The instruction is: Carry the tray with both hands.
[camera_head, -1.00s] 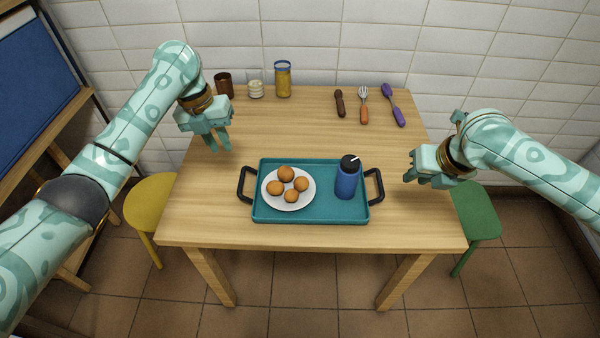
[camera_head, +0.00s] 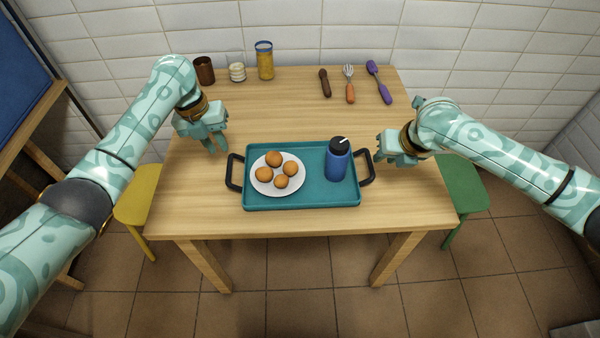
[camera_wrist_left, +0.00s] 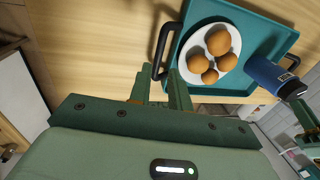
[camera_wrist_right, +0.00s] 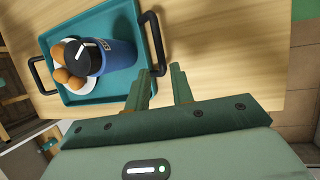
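The teal tray (camera_head: 300,203) lies flat on the wooden table. It carries a white plate (camera_head: 264,186) with several brown round items, perhaps eggs or buns (camera_head: 274,159), and an upright blue bottle (camera_head: 336,166) with a black lid. Its black left handle (camera_head: 233,172) and right handle (camera_head: 367,168) stick out at the sides. My left gripper (camera_head: 214,146) is open and empty, behind and left of the left handle; its fingers (camera_wrist_left: 160,88) point towards that handle. My right gripper (camera_head: 382,159) is open and empty, close to the right handle; the handle (camera_wrist_right: 152,42) shows beyond its fingertips (camera_wrist_right: 160,80).
A brown cup (camera_head: 204,70), a white jar (camera_head: 237,72) and a yellow jar (camera_head: 265,60) stand at the back left. Several utensils (camera_head: 350,84) lie at the back right. A yellow stool (camera_head: 138,200) and a green stool (camera_head: 462,187) flank the table. A tiled wall is behind.

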